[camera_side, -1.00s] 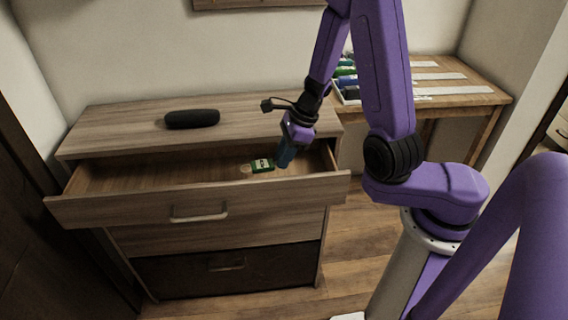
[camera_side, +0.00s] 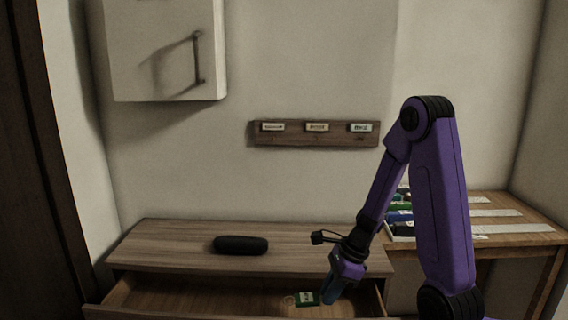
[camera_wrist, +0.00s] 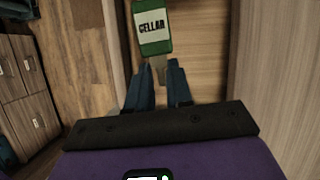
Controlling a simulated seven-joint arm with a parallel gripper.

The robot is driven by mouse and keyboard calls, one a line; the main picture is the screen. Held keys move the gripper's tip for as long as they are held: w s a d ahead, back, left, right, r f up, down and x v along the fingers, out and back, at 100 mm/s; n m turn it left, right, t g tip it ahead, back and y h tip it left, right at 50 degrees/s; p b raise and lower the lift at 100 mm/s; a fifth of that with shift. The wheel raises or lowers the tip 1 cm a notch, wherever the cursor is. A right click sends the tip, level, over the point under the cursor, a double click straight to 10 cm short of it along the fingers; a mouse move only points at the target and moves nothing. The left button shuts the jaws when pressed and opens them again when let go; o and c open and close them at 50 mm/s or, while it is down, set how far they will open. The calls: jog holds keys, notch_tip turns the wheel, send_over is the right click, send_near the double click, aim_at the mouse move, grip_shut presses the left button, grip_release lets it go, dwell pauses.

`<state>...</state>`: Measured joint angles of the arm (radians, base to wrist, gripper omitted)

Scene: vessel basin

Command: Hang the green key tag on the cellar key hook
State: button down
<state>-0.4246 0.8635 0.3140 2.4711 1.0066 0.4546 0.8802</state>
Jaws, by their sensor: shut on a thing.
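The green key tag (camera_side: 306,298) has a white label and lies at the open drawer in the side view. My gripper (camera_side: 327,296) points down at the tag's right end. In the wrist view my gripper (camera_wrist: 161,70) is shut on a narrow tan end piece of the tag, with the green body beyond the fingertips. A wooden key rack (camera_side: 295,141) on the wall carries three labelled places; their lettering is too small to read surely, and the hooks barely show.
The open drawer (camera_side: 150,297) is in a wooden dresser with a dark cylindrical object (camera_side: 241,245) on top. A white wall cabinet (camera_side: 160,60) hangs upper left. A side table (camera_side: 535,248) at right holds a tray of coloured items. The wall below the rack is clear.

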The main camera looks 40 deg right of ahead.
jog(key=shift+r, duration=0.1)
notch_tip(320, 180, up, 25)
jog(key=t+y, duration=0.1)
jog(key=y, duration=0.1)
jog(key=w+r+m+t+h, duration=0.1)
jog(key=w+m+t, duration=0.3)
jog(key=w, duration=0.8)
jog(key=w+r+m+t+h, duration=0.2)
jog(key=w+m+t+h, duration=0.2)
jog(key=w, duration=0.9)
jog(key=shift+w+r+m+t, duration=0.2)
jog(key=shift+m+t, duration=0.5)
jog(key=shift+m, duration=0.2)
jog(key=shift+w, duration=0.1)
jog(key=shift+w, duration=0.1)
